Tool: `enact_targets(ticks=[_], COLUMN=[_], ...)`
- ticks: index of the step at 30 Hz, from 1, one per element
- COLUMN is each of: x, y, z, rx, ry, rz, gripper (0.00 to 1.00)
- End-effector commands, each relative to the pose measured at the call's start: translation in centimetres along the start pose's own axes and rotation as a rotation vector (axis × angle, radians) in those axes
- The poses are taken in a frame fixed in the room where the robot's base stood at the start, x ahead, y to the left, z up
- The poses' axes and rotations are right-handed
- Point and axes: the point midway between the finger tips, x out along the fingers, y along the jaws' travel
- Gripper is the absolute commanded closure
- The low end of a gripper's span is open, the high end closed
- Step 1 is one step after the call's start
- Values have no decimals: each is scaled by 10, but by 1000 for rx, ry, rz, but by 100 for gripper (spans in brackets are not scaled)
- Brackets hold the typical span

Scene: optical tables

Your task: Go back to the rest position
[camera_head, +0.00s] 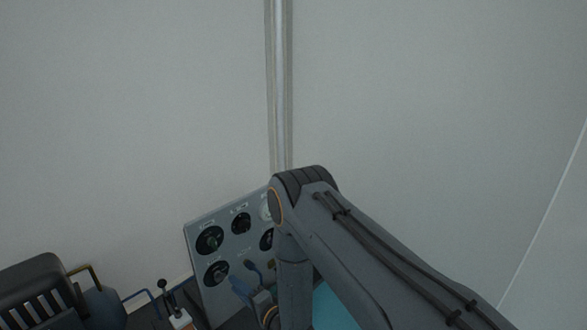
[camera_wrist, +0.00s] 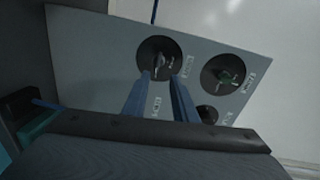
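My gripper (camera_head: 243,272) is in front of a grey control panel (camera_head: 194,246) in the head view, beside my bent arm. In the wrist view, the two blue fingers of my gripper (camera_wrist: 161,77) are apart, with nothing seen held between them. Their tips point at a round black dial with a knob (camera_wrist: 160,52) on the panel (camera_wrist: 90,45). I cannot tell whether the tips touch it. My arm hides the right part of the panel in the head view.
More black dials sit on the panel, one at its upper left (camera_head: 209,240). A black device with slots (camera_head: 35,292) and a small joystick box (camera_head: 180,319) stand to the left. Pale walls with a metal corner post (camera_head: 280,90) rise behind.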

Motion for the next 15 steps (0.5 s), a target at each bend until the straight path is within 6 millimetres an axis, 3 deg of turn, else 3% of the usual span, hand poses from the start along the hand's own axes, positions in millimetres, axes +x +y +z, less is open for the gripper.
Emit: enact_targets(ticks=[3, 7, 11, 15], x=[17, 23, 18, 0], y=[-30, -59, -87, -116], z=[-7, -12, -15, -15], rx=[-119, -258, -386, -508], ry=[4, -3, -25, -65], rz=[97, 230, 360, 498], gripper=[75, 75, 75, 75])
